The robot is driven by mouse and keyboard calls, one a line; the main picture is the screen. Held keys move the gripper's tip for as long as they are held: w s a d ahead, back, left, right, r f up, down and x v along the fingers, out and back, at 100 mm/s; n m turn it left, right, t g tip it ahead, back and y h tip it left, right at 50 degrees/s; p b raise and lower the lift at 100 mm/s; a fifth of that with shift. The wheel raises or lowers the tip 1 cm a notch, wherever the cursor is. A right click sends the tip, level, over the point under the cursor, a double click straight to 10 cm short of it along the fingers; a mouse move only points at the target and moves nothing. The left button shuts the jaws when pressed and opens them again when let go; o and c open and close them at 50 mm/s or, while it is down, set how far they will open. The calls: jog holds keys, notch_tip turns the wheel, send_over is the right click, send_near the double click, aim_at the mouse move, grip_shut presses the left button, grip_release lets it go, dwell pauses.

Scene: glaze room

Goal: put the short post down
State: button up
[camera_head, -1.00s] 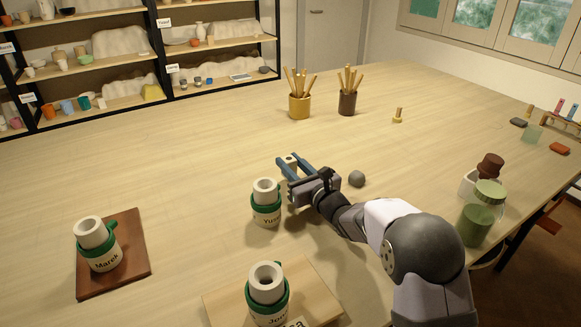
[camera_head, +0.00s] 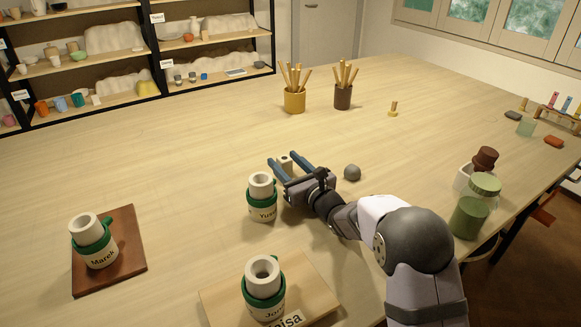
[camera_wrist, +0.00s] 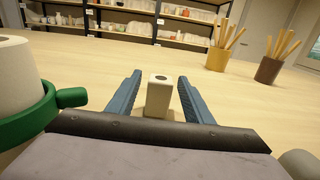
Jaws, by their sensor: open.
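The short post (camera_wrist: 160,97) is a small cream block with a dark hole in its top. In the wrist view it stands upright on the table between my two blue fingers, with a gap on both sides. In the head view the post (camera_head: 286,163) shows between the fingertips, its lower part partly hidden by a finger. My gripper (camera_head: 288,161) is open and low over the table around the post; it also shows in the wrist view (camera_wrist: 160,92).
The Yusuf mug (camera_head: 262,205), with a green band and handle, stands close left of my gripper. The Marek mug (camera_head: 97,250) is on a brown board (camera_head: 125,270). Another mug (camera_head: 264,298) stands on a pale board (camera_head: 220,300). A grey ball (camera_head: 352,173) lies right. The table beyond my fingers is clear up to the tool pots (camera_head: 294,103).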

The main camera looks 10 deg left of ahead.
jog(key=shift+r, duration=0.15)
jog(key=b+v, duration=0.2)
jog(key=v, duration=1)
dwell(0.3)
